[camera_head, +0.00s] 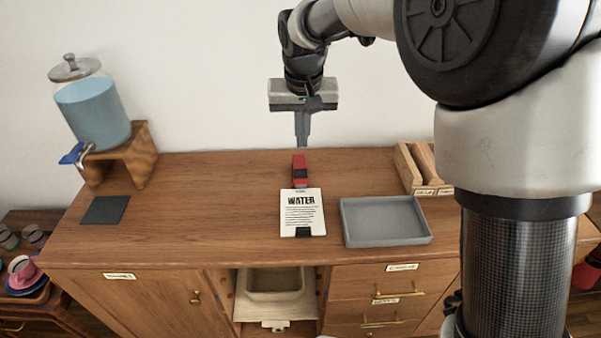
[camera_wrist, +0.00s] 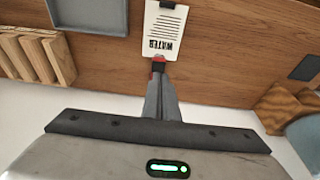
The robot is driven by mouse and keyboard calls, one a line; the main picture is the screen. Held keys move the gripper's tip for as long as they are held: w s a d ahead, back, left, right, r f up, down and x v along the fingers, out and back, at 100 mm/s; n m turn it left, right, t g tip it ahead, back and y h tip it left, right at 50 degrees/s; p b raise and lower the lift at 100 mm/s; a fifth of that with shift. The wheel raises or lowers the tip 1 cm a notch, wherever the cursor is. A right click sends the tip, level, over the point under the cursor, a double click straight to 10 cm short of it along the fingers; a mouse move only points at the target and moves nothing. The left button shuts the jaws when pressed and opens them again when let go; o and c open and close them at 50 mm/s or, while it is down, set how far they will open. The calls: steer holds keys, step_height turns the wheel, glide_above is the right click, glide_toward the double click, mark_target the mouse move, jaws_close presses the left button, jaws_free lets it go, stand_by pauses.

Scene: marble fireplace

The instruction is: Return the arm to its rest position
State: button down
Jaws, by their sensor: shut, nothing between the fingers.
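My gripper (camera_head: 302,143) hangs above the back of the wooden cabinet, pointing down, with its fingers shut and nothing between them. It also shows in the wrist view (camera_wrist: 160,80). Below it on the cabinet top lies a red and black clip-like object (camera_head: 299,170), just behind a white card headed WATER (camera_head: 302,212). In the wrist view the fingertips overlap the red object (camera_wrist: 158,67) in the picture. My arm reaches in from the upper right.
A grey tray (camera_head: 426,238) sits right of the card. A wooden slotted holder (camera_head: 408,168) stands at the back right. A blue-filled dispenser (camera_head: 92,112) on a wooden stand (camera_head: 142,155) is at the left, near a dark square mat (camera_head: 105,210). An open compartment (camera_head: 275,310) shows below.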

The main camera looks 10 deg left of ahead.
stand_by(0.5)
steer(key=s+d+r+m+t+p, duration=0.1)
steer(key=s+d+r+p, duration=0.1)
steer(key=s+d+r, duration=0.45)
steer(key=s+d+r+m+p, duration=0.1)
steer(key=s+d+r+p, duration=0.2)
steer(key=d+r, duration=0.6)
steer(key=s+d+t+p, duration=0.1)
steer(key=s+d+p, duration=0.1)
steer(key=s+d, duration=0.3)
steer(key=s+d+r+m+p, duration=0.1)
steer(key=s+d+p, duration=0.1)
steer(key=s+d, duration=0.4)
steer(key=s, duration=0.4)
steer(key=shift+s+t+h, duration=0.15)
steer(key=shift+t+h, duration=0.15)
steer(key=shift+t, duration=0.1)
